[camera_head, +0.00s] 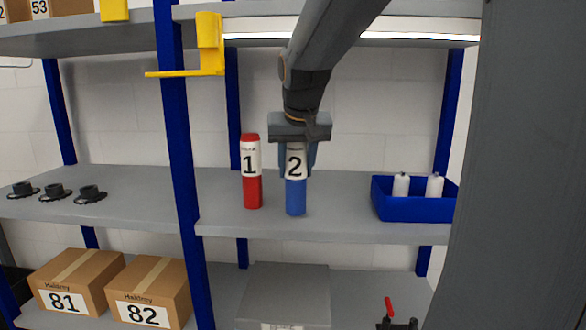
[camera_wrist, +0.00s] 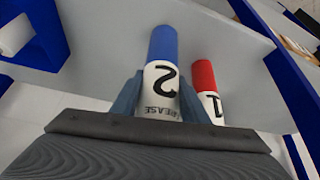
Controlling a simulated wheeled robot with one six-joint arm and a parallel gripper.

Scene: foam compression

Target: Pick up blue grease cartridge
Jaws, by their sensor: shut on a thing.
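The blue grease cartridge (camera_head: 296,197) stands upright on the middle shelf, with a white label marked 2. My gripper (camera_head: 296,155) reaches down from above and is shut on its upper part. In the wrist view the cartridge (camera_wrist: 162,50) sits between my two fingers (camera_wrist: 158,95), with the label partly hidden at the palm. The cartridge's top is hidden by my gripper. Its base looks at shelf level; I cannot tell whether it touches.
A red cartridge (camera_head: 252,192) marked 1 stands close on the left. A blue bin (camera_head: 415,208) with white bottles is on the right. A blue post (camera_head: 175,130) and a yellow bracket (camera_head: 210,45) are at the left. Black parts (camera_head: 55,191) lie farther left.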

